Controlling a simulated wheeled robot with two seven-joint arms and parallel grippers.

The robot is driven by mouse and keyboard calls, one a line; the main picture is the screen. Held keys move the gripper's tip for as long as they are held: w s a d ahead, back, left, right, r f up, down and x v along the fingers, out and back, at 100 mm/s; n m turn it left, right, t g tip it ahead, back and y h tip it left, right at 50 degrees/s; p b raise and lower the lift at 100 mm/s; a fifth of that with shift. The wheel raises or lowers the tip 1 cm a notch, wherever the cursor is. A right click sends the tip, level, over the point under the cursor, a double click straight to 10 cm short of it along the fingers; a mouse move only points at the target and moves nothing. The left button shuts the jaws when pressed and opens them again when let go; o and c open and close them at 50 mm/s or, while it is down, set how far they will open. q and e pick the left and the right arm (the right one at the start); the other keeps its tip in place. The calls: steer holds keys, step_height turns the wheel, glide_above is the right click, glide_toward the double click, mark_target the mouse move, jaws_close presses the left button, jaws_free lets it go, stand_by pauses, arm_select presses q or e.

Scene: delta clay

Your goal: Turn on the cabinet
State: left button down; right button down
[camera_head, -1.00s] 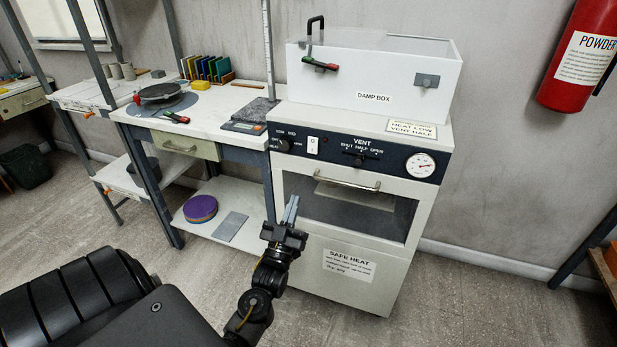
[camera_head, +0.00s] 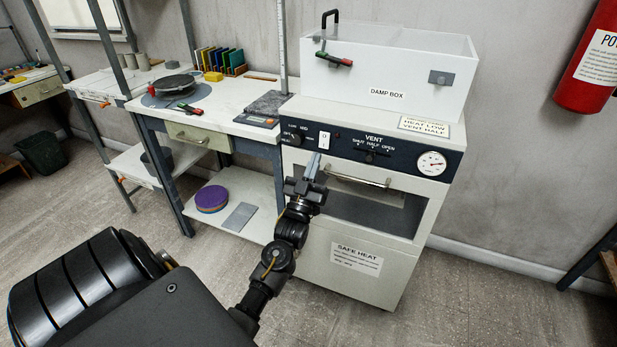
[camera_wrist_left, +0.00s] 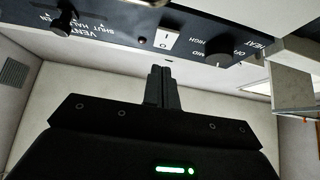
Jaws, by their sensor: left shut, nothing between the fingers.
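The white drying cabinet (camera_head: 345,262) stands right of the workbench, with a dark control panel along its top front. My left gripper (camera_head: 313,160) is shut and empty, pointing up at the panel just below the switch. I cannot tell whether it touches the panel. My right gripper is not in view.
A damp box (camera_head: 388,75) sits on the cabinet. The door handle (camera_head: 357,180) juts out beneath the panel, close to my left gripper. The workbench (camera_head: 215,122) stands to the left. A red fire extinguisher (camera_head: 590,60) hangs at right. Floor at lower right is clear.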

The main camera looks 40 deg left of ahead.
mark_target(324, 144)
arm_select(q)
steer(key=shift+w+a+f, duration=0.1)
steer(key=shift+w+a, duration=0.15)
steer(key=shift+w, duration=0.4)
steer(key=shift+w+a+f, duration=0.1)
steer(key=shift+w+a, duration=0.1)
steer(key=shift+w, duration=0.45)
steer(key=shift+w+a+f, duration=0.1)
steer(key=shift+w+a, duration=0.15)
steer(key=shift+w, duration=0.4)
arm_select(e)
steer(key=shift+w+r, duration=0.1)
arm_select(q)
steer(key=shift+b, duration=0.3)
steer(key=shift+w+a+f+t+b, duration=0.1)
steer(key=shift+w+f+t+b, duration=0.15)
steer(key=shift+b, duration=0.75)
steer(key=shift+r, duration=0.15)
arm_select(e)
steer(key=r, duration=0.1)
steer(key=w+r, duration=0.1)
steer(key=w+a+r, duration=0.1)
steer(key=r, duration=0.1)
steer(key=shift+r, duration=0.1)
